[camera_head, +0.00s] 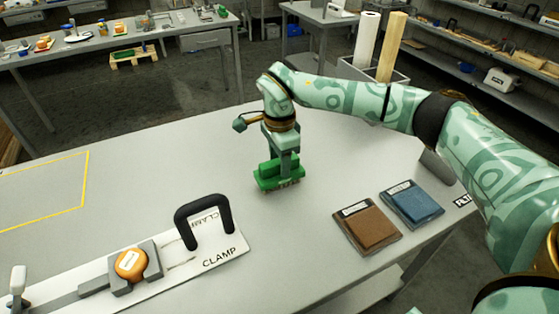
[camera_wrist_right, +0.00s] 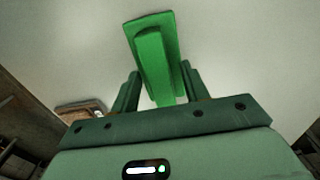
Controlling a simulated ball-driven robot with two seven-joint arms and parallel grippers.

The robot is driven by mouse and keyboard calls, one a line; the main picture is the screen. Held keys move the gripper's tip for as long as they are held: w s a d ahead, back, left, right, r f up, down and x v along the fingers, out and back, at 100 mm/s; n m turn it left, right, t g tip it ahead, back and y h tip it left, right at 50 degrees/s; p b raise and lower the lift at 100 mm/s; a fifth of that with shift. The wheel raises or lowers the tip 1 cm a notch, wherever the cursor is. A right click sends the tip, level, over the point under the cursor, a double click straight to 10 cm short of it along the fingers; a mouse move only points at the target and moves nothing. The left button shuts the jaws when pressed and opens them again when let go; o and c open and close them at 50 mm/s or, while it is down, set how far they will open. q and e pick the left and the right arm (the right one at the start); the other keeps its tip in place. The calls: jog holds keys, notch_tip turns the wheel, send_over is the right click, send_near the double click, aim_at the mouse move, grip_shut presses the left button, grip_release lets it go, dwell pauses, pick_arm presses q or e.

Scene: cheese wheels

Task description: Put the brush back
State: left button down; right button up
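The green brush (camera_head: 279,177) is near the middle of the grey table in the head view, bristles down. I cannot tell whether the bristles touch the table. My right gripper (camera_head: 284,158) is above it, pointing down, with its fingers on both sides of the brush's raised grip. My left gripper is not in view.
A white clamp board (camera_head: 160,290) with a black handle (camera_head: 199,210) and an orange cheese wheel (camera_head: 130,264) lies front left. Brown (camera_head: 368,228) and blue (camera_head: 412,205) pads lie at right. A yellow outline (camera_head: 85,180) marks the left. The table between is clear.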

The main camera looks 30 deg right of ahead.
aim_at(279, 161)
notch_tip(279, 161, up, 12)
jog(key=p, duration=0.2)
jog(key=shift+f+p, duration=0.2)
jog(key=shift+p, duration=0.2)
